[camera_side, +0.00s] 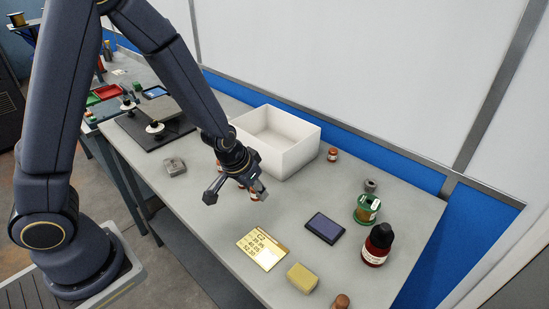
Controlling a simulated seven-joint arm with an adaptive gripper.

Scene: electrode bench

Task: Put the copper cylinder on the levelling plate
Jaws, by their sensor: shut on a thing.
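My gripper (255,188) is over the middle of the bench, in front of the white bin. It is shut on a small copper-coloured piece, which I take to be the copper cylinder (256,197); the fingers hide most of it. I cannot tell how far its lower end is from the bench top. A dark flat plate (132,124) with white round knobs lies at the far left of the bench; it may be the levelling plate, but I cannot be sure.
A white open bin (293,160) stands behind my gripper. A small grey block (174,166) lies to the left. A gold card (262,249), yellow sponge (302,278), dark flat device (324,228), green-labelled tub (367,209) and dark red bottle (377,244) stand at the right and front.

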